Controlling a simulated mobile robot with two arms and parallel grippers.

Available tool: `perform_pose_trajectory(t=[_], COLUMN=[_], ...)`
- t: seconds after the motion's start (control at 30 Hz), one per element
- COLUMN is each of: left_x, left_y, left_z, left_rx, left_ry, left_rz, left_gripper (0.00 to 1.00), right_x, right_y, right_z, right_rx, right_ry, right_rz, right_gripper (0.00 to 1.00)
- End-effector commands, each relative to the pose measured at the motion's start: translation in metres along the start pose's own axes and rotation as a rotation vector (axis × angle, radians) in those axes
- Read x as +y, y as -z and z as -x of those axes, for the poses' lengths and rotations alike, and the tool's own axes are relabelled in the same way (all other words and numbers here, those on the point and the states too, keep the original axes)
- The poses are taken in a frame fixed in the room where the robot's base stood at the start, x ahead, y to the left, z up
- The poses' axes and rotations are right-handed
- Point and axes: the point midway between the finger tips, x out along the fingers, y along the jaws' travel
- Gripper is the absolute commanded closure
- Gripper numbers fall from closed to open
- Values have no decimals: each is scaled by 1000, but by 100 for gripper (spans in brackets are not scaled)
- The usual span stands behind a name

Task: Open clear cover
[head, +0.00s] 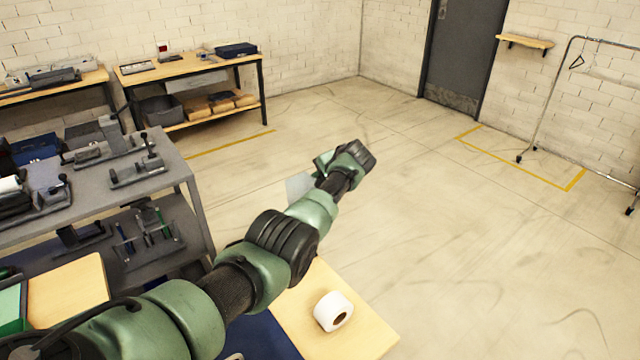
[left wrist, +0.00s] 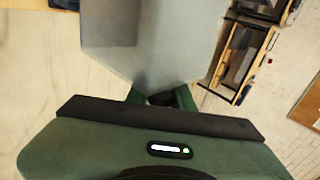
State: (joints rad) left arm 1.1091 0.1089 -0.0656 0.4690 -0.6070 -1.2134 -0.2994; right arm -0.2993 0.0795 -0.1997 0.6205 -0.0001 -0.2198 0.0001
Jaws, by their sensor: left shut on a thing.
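My left arm reaches out from the lower left over the open floor in the head view. My left gripper (head: 323,160) is mostly turned away behind its own wrist. In the left wrist view its green fingers (left wrist: 161,98) are closed at the lower edge of a translucent, pale grey panel, the clear cover (left wrist: 150,42). A pale piece of the cover (head: 298,188) shows beside the wrist in the head view. The cover is held in the air, and its far end runs out of the wrist view. My right gripper is not in view.
A white tape roll (head: 333,311) stands on a wooden top (head: 362,338) below my arm. A grey bench (head: 168,172) with metal fixtures is at the left. A wooden table (head: 190,66) stands by the back wall.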

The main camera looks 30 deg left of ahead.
Motion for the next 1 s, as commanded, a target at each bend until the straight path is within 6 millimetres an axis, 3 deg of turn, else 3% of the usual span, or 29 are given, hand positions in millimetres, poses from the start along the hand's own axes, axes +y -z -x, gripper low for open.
perform_pose_trajectory(t=[0.57, 0.6, 0.67, 1.0], left_x=[3, 3, 3, 3], left_y=[-2, -2, -2, -2], left_z=[-2, -2, -2, -1], left_rx=[-21, -21, -21, -22], left_ry=[-1, -1, -1, -1], left_rz=[-26, -25, -25, -25], left_gripper=[100, 75, 58, 57], right_x=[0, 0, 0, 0], right_y=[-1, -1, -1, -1], right_z=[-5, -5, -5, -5], right_rx=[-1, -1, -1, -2], right_ry=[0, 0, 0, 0], right_rz=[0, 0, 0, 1], right_gripper=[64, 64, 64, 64])
